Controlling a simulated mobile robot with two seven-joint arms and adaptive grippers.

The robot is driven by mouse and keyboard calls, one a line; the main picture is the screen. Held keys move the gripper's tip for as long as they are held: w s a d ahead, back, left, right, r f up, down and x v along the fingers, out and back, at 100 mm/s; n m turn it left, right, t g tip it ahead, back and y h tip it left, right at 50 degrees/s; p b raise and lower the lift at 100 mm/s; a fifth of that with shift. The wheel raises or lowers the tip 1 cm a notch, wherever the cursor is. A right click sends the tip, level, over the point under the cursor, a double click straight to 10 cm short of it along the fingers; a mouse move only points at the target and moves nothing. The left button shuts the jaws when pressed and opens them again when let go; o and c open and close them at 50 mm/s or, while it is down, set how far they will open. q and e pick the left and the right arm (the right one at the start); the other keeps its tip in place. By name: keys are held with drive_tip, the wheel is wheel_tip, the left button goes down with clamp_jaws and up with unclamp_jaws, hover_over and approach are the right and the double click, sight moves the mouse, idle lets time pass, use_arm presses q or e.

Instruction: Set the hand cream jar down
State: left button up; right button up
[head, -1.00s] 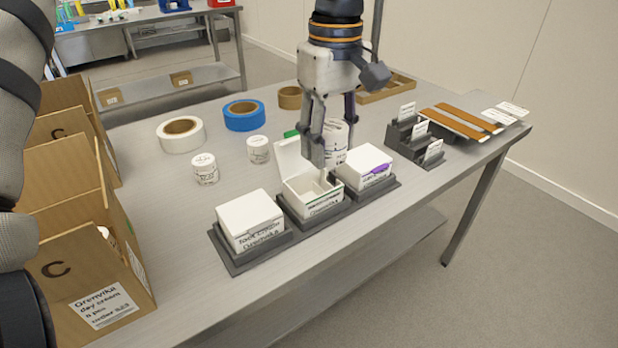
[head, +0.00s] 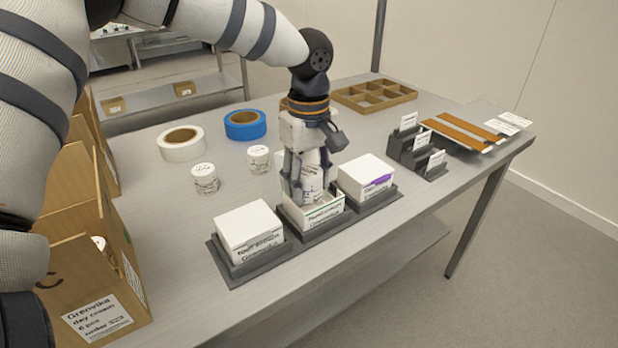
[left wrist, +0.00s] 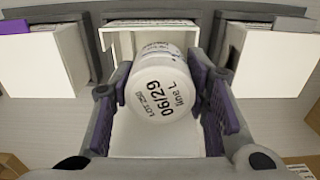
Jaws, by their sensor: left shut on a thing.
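My left gripper (head: 303,192) is shut on a white hand cream jar (head: 313,181) with dark print. The jar is at the mouth of the open middle white box (head: 320,214). I cannot tell whether its base touches the box floor. The box's raised lid is mostly hidden by the gripper. My right gripper is not in view.
Closed white boxes stand in dark holders on the left (head: 250,232) and right (head: 366,177). Two other jars (head: 205,178) (head: 259,159) and tape rolls (head: 182,144) (head: 245,125) stand behind. Cardboard cartons (head: 85,285) line the left edge. A dark card rack (head: 416,150) is at right.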

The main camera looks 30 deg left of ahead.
sight(308, 171)
use_arm(q)
drive_tip(key=shift+f, duration=0.35)
drive_tip(key=o, duration=1.2)
wheel_tip(308, 171, up, 13)
drive_tip(key=shift+r, duration=0.1)
